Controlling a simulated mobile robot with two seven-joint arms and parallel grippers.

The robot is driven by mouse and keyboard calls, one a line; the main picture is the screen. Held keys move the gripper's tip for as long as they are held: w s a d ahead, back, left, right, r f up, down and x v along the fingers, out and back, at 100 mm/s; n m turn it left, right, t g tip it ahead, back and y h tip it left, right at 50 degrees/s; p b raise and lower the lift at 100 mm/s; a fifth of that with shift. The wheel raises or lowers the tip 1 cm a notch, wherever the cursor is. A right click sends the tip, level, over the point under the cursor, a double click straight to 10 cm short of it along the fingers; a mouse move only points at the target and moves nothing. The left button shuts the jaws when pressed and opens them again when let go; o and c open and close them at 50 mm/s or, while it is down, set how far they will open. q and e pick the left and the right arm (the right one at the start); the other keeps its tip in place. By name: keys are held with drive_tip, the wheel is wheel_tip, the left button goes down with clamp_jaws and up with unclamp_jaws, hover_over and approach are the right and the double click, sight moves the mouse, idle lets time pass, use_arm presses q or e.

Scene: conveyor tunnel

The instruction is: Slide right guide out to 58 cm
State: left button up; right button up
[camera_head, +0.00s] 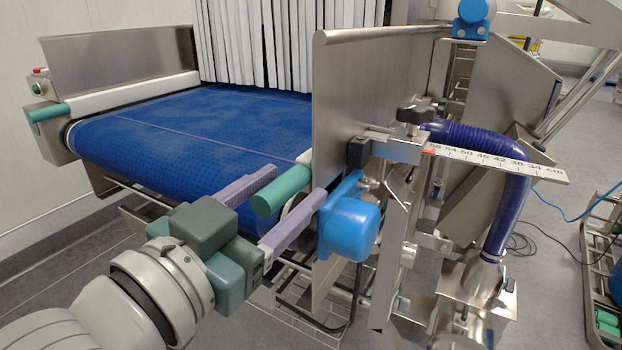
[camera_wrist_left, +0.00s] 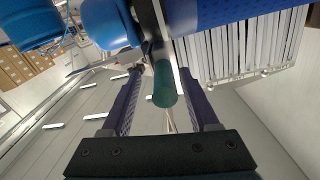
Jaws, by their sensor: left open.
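The right guide (camera_head: 365,85) is an upright steel plate along the right side of the blue belt. A green cylindrical handle (camera_head: 283,190) sticks out at its near lower end. My left gripper (camera_head: 297,181) is open, with one purple finger on each side of the handle. The left wrist view shows the green handle (camera_wrist_left: 163,88) between the spread fingers, with gaps visible. A white scale (camera_head: 495,164) in cm runs right from the guide's bracket. A red mark (camera_head: 429,152) sits near its high-number end; the exact reading is unclear. My right gripper is not in view.
A black knob (camera_head: 415,113) sits on the bracket above the scale. A blue motor housing (camera_head: 348,228) lies just right of and below the handle. A purple hose (camera_head: 515,185) curves at the right. White strip curtains (camera_head: 255,45) hang over the belt (camera_head: 180,140).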

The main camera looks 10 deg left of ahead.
use_arm(q)
drive_tip(key=v, duration=0.9)
drive_tip(key=shift+s+r, duration=0.1)
drive_tip(key=shift+s, duration=0.25)
